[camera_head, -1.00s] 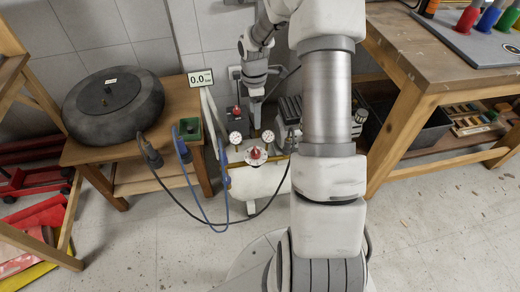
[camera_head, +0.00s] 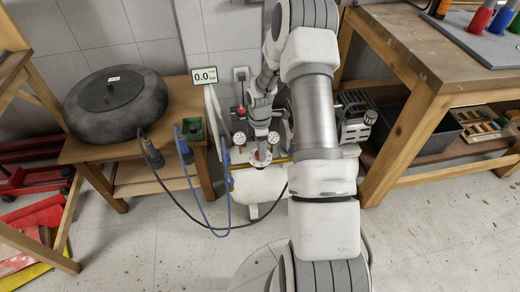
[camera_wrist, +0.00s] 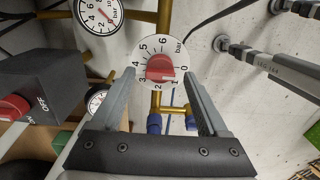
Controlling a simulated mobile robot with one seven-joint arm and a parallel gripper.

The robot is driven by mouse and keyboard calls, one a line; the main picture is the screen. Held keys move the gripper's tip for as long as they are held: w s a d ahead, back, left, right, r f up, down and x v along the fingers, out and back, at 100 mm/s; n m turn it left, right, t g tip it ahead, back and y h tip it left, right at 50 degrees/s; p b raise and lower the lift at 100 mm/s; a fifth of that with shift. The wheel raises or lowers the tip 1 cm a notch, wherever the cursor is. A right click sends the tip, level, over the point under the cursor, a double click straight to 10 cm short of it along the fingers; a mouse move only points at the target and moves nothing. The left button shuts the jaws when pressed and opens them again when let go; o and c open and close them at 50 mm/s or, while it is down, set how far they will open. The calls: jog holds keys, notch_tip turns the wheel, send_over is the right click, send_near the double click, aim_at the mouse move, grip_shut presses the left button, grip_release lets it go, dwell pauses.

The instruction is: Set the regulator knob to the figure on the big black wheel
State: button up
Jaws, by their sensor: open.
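The big black wheel (camera_head: 115,103) lies flat on a wooden table at left; its small white label (camera_head: 113,78) is too small to read. The red regulator knob (camera_wrist: 160,68) sits on a white round dial (camera_wrist: 142,52) with bar figures from 0 to 6. Which figure the knob points to is not clear. In the head view the knob (camera_head: 261,156) is just under my gripper (camera_head: 260,143). In the wrist view my gripper (camera_wrist: 158,76) is open, one finger on each side of the knob. I cannot tell whether they touch it.
A display (camera_head: 204,75) reads 0.0 bar. Pressure gauges (camera_wrist: 98,12) flank the knob. A dark box with a red knob (camera_wrist: 14,108) stands at left in the wrist view. Black and blue hoses (camera_head: 215,232) hang to the floor. A workbench (camera_head: 420,60) stands at right.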

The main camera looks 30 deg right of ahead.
jog(key=shift+f, duration=0.1)
grip_shut()
dwell(0.4)
jog(key=shift+m, duration=0.4)
jog(key=m, duration=0.8)
jog(key=shift+m, duration=0.3)
jog(key=m, duration=0.4)
jog(key=shift+m, duration=2.1)
